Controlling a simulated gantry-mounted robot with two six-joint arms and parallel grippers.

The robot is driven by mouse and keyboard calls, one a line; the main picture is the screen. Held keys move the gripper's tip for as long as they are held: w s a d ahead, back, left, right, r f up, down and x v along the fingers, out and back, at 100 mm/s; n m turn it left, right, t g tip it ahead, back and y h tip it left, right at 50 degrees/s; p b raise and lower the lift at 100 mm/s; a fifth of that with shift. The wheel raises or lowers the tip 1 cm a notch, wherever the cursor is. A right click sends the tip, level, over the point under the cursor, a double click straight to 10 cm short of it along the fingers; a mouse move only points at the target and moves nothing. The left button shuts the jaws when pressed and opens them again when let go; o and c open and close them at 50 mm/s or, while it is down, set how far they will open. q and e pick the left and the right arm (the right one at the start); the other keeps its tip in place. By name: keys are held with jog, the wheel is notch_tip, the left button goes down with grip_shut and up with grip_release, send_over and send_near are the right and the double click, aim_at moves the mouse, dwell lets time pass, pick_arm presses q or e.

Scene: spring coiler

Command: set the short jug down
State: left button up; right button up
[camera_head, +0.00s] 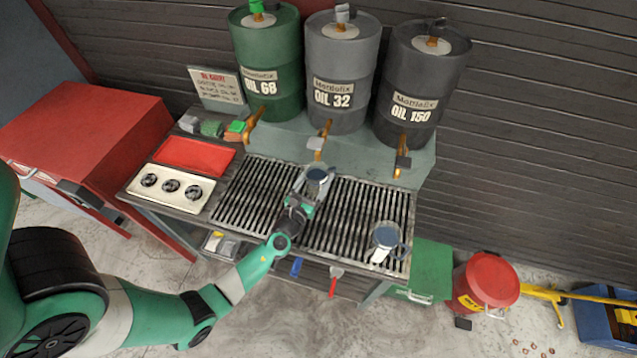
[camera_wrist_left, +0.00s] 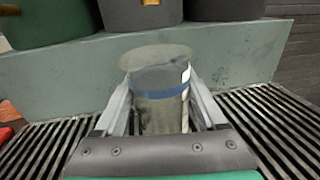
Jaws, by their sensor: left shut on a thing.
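A second jug (camera_head: 386,236) with a blue handle stands at the right end of the grate. My right gripper does not show.
Three oil drums, OIL 68 (camera_head: 268,65), OIL 32 (camera_head: 343,70) and OIL 150 (camera_head: 422,75), stand behind the grate, with taps hanging in front. A red tray (camera_head: 195,153) and a panel with three round dials (camera_head: 170,186) lie left. The grate right of the held jug is partly clear.

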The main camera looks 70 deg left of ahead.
pick_arm(q)
jog(key=shift+w+a, duration=0.35)
notch_tip(320, 180, down, 4)
jog(key=b, duration=0.3)
jog(key=shift+d, duration=0.1)
jog(key=shift+r, duration=0.25)
jog(key=shift+f, duration=0.15)
